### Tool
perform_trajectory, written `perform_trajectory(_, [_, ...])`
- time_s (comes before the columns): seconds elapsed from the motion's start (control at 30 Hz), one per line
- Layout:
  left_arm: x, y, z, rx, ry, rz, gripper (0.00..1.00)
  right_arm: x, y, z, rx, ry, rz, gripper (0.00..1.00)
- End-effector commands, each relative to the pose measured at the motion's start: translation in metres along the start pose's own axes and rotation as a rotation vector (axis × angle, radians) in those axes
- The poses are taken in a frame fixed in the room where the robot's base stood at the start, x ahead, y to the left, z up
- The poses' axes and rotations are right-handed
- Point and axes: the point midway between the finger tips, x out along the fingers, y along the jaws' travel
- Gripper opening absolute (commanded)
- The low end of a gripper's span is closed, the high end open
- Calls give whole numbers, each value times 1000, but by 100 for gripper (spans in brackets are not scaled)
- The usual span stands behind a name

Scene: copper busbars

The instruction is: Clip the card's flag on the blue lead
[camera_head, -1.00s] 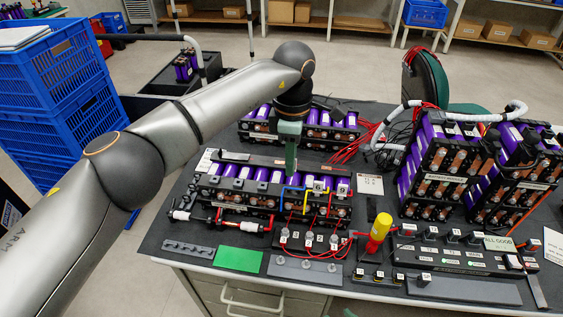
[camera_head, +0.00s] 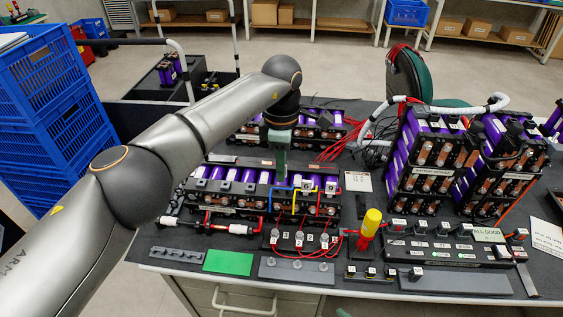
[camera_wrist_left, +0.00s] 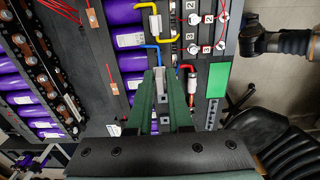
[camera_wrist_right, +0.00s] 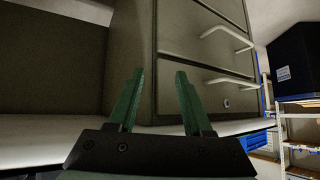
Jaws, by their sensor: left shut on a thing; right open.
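The blue lead (camera_head: 275,193) bends over the front of the near battery pack (camera_head: 240,187), left of the yellow lead (camera_head: 295,196). The blue lead also shows in the left wrist view (camera_wrist_left: 149,46). My left gripper (camera_head: 279,172) points down over the pack, just behind the blue lead. It is shut on a small grey piece (camera_wrist_left: 161,82), partly hidden by its fingers; I cannot tell whether it touches the lead. A printed card (camera_head: 358,181) lies right of the pack. White numbered flags (camera_head: 331,186) show near the leads. My right gripper (camera_wrist_right: 157,100) is open and empty before the drawers.
A red lead (camera_head: 314,208) and numbered knobs (camera_head: 299,236) crowd the pack's front. A yellow-topped screwdriver (camera_head: 371,222) stands to the right. A green mat (camera_head: 229,262) and a grey strip (camera_head: 296,270) lie along the front edge. Taller packs (camera_head: 433,160) stand at the right.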

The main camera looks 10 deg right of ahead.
Motion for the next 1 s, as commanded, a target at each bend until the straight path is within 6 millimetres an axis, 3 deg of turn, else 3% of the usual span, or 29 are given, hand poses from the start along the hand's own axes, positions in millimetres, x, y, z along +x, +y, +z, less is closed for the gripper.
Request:
perform_trajectory(0.2, [22,0,0,0,0,1,0,10,1,11,0,0,0,50])
perform_trajectory(1.0, [22,0,0,0,0,1,0,11,1,12,1,1,0,50])
